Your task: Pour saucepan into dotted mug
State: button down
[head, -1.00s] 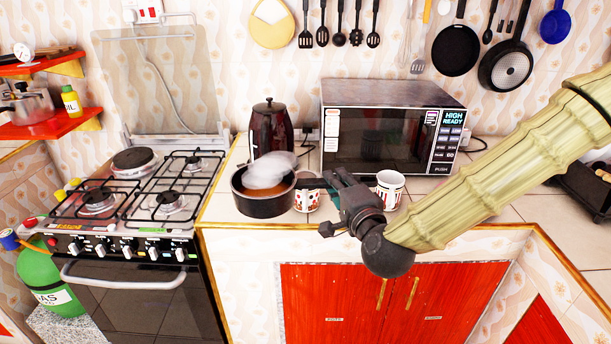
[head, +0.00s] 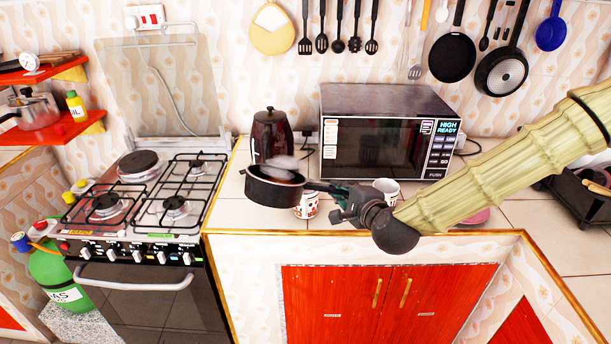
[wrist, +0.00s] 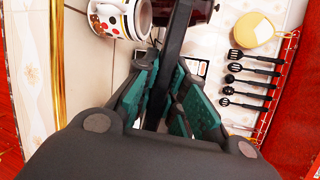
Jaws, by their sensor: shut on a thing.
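The black saucepan (head: 274,190) is in the air above the counter, its rim leaning slightly down to the right. A pale wisp of steam is over it; its contents are mostly hidden now. My gripper (head: 338,198) is shut on its handle, which also runs up the wrist view (wrist: 176,35). The dotted mug (wrist: 136,17), white with coloured dots, is upright beside the handle. It appears to be the mug (head: 307,207) just below the saucepan's right side, its top hidden. A second pale mug (head: 386,187) stands behind my gripper, partly hidden.
A dark kettle (head: 271,135) and a microwave (head: 385,140) stand behind. A gas stove (head: 150,205) is left of the counter. A pink dish (head: 478,216) lies partly behind my arm. Utensils (head: 340,30) hang on the wall.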

jog(key=shift+w+d+f+m+g+p, duration=0.3)
jog(key=shift+w+f+m+g+p, duration=0.1)
jog(key=shift+w+f+g+p, duration=0.15)
jog(key=shift+w+d+f+m+g+p, duration=0.15)
jog(key=shift+w+d+m+g+p, duration=0.3)
jog(key=shift+p, duration=0.75)
jog(key=shift+a+f+y, duration=0.1)
jog(key=shift+y, duration=0.2)
jog(key=shift+w+f+m+g+p, duration=0.1)
jog(key=shift+f+m+g+p, duration=0.25)
jog(key=shift+f+g+p, duration=0.15)
jog(key=shift+f, duration=0.1)
jog(key=shift+m+g+y+p, duration=0.4)
jog(key=shift+m+g+p, duration=0.15)
jog(key=shift+p, duration=0.55)
dwell(1.7)
jog(key=shift+f+m+g+y+p, duration=0.35)
jog(key=shift+f+g, duration=0.3)
jog(key=shift+f, duration=0.2)
dwell(1.4)
